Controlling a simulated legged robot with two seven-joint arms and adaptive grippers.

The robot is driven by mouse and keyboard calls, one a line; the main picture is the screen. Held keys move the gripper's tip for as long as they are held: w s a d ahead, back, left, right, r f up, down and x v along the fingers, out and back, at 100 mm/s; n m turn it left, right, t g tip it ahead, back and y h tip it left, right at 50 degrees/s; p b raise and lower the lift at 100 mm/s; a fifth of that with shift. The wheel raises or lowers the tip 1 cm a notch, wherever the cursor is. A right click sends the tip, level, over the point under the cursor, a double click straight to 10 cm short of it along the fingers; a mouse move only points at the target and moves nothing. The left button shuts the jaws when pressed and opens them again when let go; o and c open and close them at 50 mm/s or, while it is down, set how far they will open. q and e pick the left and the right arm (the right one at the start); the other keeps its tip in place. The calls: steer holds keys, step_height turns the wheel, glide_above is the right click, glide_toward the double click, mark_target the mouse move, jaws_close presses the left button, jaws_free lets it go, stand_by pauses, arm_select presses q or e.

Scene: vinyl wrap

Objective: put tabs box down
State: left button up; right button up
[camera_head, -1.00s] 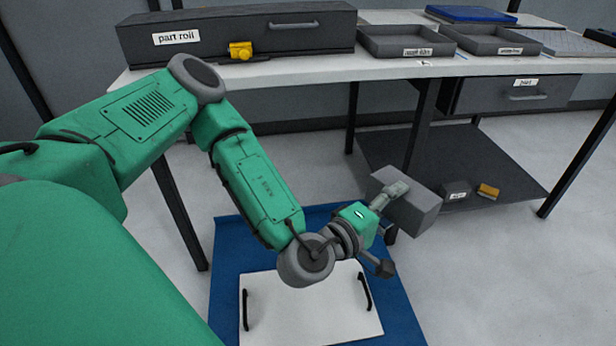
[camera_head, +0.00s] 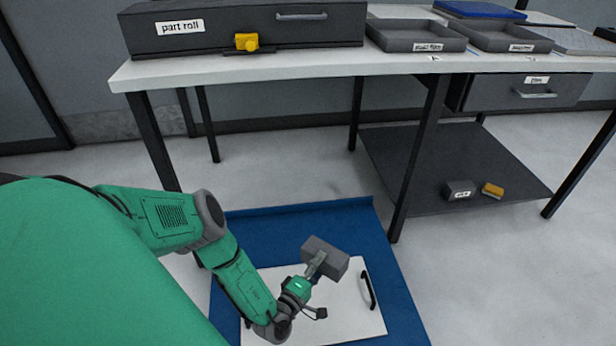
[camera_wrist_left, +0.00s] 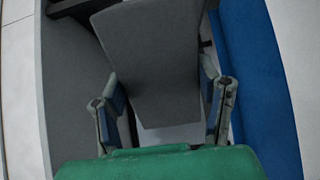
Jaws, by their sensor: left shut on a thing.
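A plain grey box (camera_head: 326,257) is held by my left gripper (camera_head: 314,268) above the white board on the floor, in the head view. No label shows on the box's visible faces. In the left wrist view the box (camera_wrist_left: 155,60) fills the middle, between the two fingers of my left gripper (camera_wrist_left: 162,105). The gripper is shut on the box. I cannot tell the exact height of the box above the board. My right gripper is not in view.
A table (camera_head: 290,68) stands behind, with a part roll case (camera_head: 240,30) and grey trays (camera_head: 415,35). Its lower shelf (camera_head: 420,165) holds a small grey box (camera_head: 459,190) and an orange item (camera_head: 492,190).

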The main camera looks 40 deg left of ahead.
arm_select(q)
steer(key=shift+h, duration=0.3)
steer(key=s+a+f+b, duration=0.1)
steer(key=s+f+b, duration=0.1)
steer(key=f, duration=0.3)
steer(key=s+a+f+b, duration=0.1)
steer(key=s+f+b, duration=0.1)
steer(key=f, duration=0.4)
steer(key=s+a+f+b, duration=0.1)
steer(key=s+f+b, duration=0.1)
steer(key=f+b, duration=0.2)
steer(key=shift+s+a+f, duration=0.1)
steer(key=shift+a+f, duration=0.05)
steer(key=shift+f, duration=0.4)
steer(key=shift+s+a+f, duration=0.1)
steer(key=shift+a+f, duration=0.05)
steer(key=shift+f, duration=0.35)
steer(key=shift+a+f, duration=0.1)
steer(key=shift+f, duration=0.35)
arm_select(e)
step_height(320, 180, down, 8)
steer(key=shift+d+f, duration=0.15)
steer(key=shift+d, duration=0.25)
arm_select(q)
steer(key=shift+f, duration=0.1)
steer(key=o, duration=1.4)
steer(key=shift+s, duration=0.1)
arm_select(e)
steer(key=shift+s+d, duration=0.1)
